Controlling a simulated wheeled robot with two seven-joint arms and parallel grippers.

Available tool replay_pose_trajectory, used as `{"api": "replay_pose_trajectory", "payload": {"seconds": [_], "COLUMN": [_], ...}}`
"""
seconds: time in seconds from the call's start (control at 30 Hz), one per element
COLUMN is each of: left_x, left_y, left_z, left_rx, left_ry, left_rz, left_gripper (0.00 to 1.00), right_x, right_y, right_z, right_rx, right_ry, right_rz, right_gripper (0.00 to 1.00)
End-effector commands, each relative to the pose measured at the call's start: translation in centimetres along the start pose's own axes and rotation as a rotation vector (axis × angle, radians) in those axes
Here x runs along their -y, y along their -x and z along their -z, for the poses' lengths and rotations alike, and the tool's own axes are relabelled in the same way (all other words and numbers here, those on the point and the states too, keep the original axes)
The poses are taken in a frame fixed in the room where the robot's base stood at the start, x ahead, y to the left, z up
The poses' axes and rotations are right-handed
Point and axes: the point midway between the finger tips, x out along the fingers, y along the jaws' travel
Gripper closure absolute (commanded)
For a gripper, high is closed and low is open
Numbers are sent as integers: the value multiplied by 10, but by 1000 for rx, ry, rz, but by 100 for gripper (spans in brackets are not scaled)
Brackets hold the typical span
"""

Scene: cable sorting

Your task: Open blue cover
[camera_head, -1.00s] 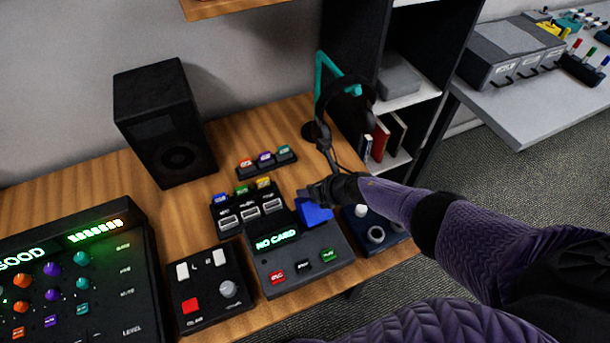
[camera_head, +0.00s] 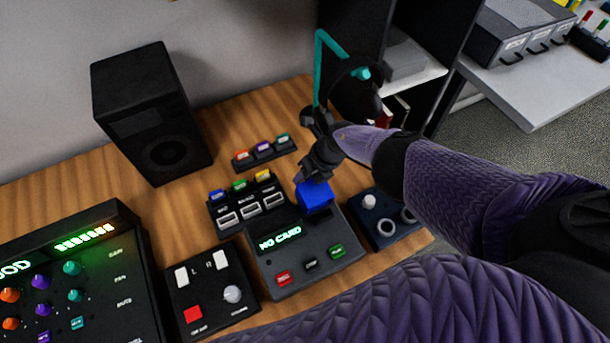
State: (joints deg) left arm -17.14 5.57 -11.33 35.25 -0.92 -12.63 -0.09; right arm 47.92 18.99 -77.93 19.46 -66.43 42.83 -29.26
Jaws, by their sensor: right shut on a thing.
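The blue cover (camera_head: 315,197) is at the back right of the black card device (camera_head: 330,262), whose screen reads "NO CARD". My right gripper (camera_head: 306,180) is at the cover's upper left edge, pointing down, and is shut on it. The fingertips are small and dark here, so the exact grip is hard to see. How far the cover is tilted, and what lies under it, I cannot tell. My left gripper is not in view.
Left of the device are a switch box (camera_head: 210,290) and a mixer (camera_head: 100,265). Behind it are card slots (camera_head: 248,205) and a small button strip (camera_head: 264,152). A knob box (camera_head: 381,222) sits to the right. A headphone stand (camera_head: 318,70) and a speaker (camera_head: 152,115) stand farther back.

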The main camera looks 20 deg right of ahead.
Motion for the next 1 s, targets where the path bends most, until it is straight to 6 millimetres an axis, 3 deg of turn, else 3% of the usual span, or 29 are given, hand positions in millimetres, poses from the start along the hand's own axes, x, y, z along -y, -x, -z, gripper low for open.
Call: {"api": "replay_pose_trajectory", "payload": {"seconds": [0.63,0.67,0.8,1.0], "left_x": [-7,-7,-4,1], "left_y": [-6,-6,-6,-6], "left_z": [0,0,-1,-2], "left_rx": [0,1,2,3], "left_ry": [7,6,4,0], "left_rz": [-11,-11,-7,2], "left_gripper": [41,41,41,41], "right_x": [2,2,2,2], "right_y": [-3,-3,-3,-3], "right_z": [-3,-3,-3,-3], "right_rx": [7,7,6,4], "right_ry": [-1,0,0,0], "right_rz": [2,2,2,1], "right_gripper": [100,67,38,36]}}
